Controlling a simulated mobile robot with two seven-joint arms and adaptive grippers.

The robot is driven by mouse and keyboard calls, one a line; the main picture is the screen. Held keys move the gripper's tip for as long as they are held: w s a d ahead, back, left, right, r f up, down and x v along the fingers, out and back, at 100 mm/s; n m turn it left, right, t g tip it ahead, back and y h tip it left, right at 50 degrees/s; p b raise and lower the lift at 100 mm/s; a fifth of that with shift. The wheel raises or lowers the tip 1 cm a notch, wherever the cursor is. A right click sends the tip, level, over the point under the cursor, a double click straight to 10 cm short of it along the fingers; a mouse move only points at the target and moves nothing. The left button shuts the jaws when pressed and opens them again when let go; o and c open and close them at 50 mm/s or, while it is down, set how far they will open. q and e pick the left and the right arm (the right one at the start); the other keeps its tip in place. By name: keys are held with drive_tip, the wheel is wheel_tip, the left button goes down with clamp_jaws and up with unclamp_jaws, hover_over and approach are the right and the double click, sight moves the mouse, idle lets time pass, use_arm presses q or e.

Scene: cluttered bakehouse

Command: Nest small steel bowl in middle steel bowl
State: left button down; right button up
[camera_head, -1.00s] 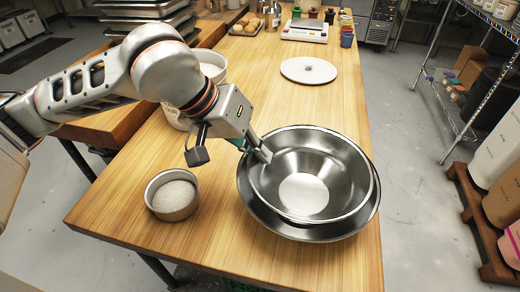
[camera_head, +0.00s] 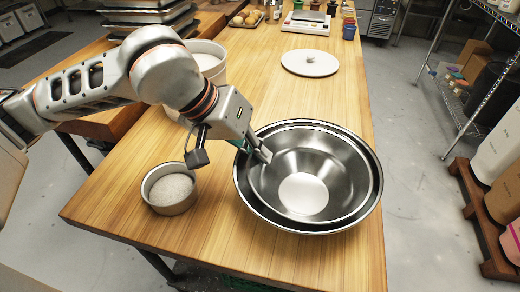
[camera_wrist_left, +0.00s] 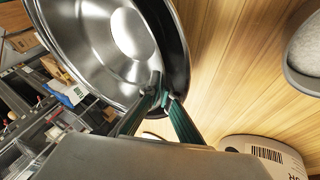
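The small steel bowl (camera_head: 303,194) is shiny and empty, and sits inside the rim of the wider middle steel bowl (camera_head: 286,226) near the table's front right. A dark band of the middle bowl shows around it. My left gripper (camera_head: 261,152) is at the small bowl's left rear rim. In the left wrist view its green fingers (camera_wrist_left: 162,93) are closed on the rim of the small bowl (camera_wrist_left: 132,38), with the middle bowl (camera_wrist_left: 182,62) just outside. Whether the small bowl's base touches the middle bowl is hidden. My right gripper is not in view.
A small tin of white granules (camera_head: 171,189) stands left of the bowls. A white tub (camera_head: 208,66) stands behind my left wrist. A round white board (camera_head: 309,63) and a scale (camera_head: 306,24) lie farther back. The table's right edge is close to the bowls.

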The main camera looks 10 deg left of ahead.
use_arm(q)
drive_tip(key=shift+f, duration=0.25)
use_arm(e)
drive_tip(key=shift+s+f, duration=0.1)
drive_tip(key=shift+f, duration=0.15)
use_arm(q)
drive_tip(key=c, duration=1.9)
unclamp_jaws()
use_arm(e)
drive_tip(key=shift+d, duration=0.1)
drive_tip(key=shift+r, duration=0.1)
use_arm(q)
drive_tip(key=shift+r+p, duration=0.75)
drive_tip(key=shift+r, duration=0.95)
drive_tip(key=shift+r+p, duration=1.15)
drive_tip(key=shift+r, duration=1.2)
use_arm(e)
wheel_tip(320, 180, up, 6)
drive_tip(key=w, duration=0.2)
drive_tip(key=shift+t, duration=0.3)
